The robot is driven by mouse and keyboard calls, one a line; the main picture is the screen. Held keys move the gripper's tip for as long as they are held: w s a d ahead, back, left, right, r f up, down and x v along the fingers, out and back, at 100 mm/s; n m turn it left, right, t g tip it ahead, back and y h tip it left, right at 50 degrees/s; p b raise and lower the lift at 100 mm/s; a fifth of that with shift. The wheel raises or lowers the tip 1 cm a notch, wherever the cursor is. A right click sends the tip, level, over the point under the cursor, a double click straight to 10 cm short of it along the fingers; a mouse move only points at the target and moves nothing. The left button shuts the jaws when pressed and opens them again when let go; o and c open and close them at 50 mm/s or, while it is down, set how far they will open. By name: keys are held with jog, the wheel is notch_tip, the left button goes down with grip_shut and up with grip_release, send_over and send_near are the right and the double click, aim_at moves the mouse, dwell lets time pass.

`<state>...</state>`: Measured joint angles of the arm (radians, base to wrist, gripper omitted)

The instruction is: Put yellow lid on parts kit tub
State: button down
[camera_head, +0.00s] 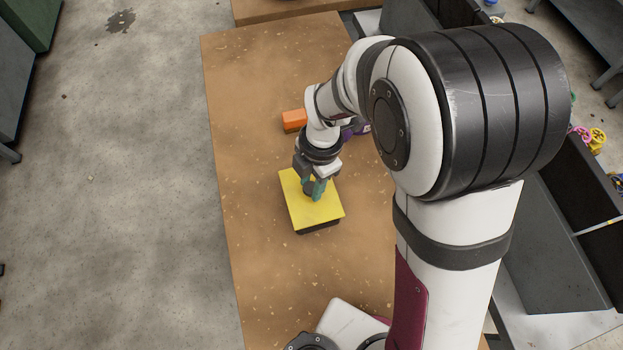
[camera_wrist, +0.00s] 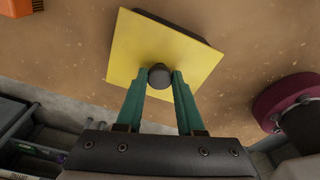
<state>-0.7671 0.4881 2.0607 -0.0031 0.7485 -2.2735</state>
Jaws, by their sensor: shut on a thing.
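The yellow lid (camera_head: 325,210) is a flat square plate with a dark round knob (camera_wrist: 159,76) at its middle. My gripper (camera_head: 314,191) points down over the lid, and its green fingers (camera_wrist: 161,78) are shut on the knob. The parts kit tub (camera_head: 319,229) shows only as a dark strip under the lid's near edge. In the wrist view the dark tub edge (camera_wrist: 172,24) shows past the lid's far side. The lid lies over the tub and looks slightly turned against it. I cannot tell whether the lid is fully seated.
An orange block (camera_head: 294,121) and a purple object (camera_head: 355,129) are on the brown table (camera_head: 260,250) behind my gripper. Dark bins (camera_head: 563,245) stand at the right, with yellow and pink pieces (camera_head: 597,140) in one. The table's left side is clear.

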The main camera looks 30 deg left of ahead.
jog(key=shift+f, duration=0.4)
jog(key=c, duration=0.8)
grip_release()
jog(key=shift+c, duration=0.2)
jog(key=o, duration=0.6)
jog(key=shift+c, duration=0.2)
jog(key=shift+w+d+r, duration=0.1)
jog(key=shift+w+r, duration=0.05)
jog(key=shift+r, duration=1.2)
jog(key=shift+w+d+r, duration=0.1)
jog(key=shift+w+r, duration=0.05)
jog(key=shift+r, duration=1.15)
jog(key=shift+w+d+r, duration=0.1)
jog(key=shift+w+r, duration=0.05)
jog(key=shift+r, duration=1.2)
